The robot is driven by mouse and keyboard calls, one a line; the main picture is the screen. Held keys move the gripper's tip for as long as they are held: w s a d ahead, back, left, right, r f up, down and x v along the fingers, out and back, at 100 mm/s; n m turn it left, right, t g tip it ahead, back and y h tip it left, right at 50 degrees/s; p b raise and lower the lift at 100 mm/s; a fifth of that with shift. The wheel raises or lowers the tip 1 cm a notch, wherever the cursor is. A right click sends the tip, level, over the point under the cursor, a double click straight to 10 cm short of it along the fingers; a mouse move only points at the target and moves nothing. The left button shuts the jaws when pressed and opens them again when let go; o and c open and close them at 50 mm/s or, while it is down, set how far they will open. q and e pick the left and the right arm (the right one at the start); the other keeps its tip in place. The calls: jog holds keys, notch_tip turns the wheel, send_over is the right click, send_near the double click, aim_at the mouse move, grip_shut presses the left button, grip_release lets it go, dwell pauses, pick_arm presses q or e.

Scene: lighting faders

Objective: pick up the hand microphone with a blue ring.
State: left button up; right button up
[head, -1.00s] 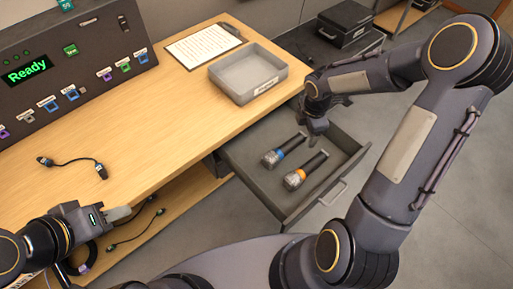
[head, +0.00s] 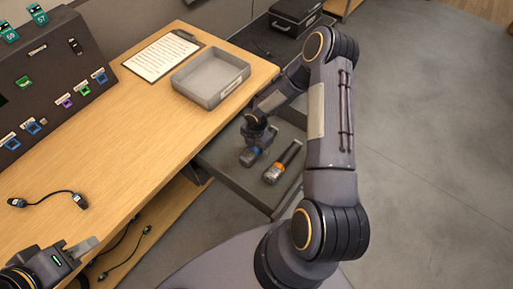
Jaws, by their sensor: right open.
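The hand microphone with a blue ring (head: 248,158) lies in the open drawer in the head view. My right gripper (head: 256,146) is open and down at this microphone, covering most of it. Only its head end and a bit of blue show, and I cannot tell whether the fingers touch it. A second hand microphone with an orange ring (head: 281,164) lies to the right in the same drawer. My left gripper (head: 78,250) is over the near edge of the desk at lower left, away from the microphones; its finger gap is unclear.
The drawer (head: 232,188) juts out from under the wooden desk (head: 130,150). A grey tray (head: 208,94) and a clipboard (head: 163,58) are on the desk. A short cable (head: 48,196) lies at left. A control panel (head: 50,85) stands behind it.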

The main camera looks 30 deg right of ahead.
jog(key=shift+c, duration=0.4)
jog(key=c, duration=1.2)
jog(key=shift+o, duration=0.2)
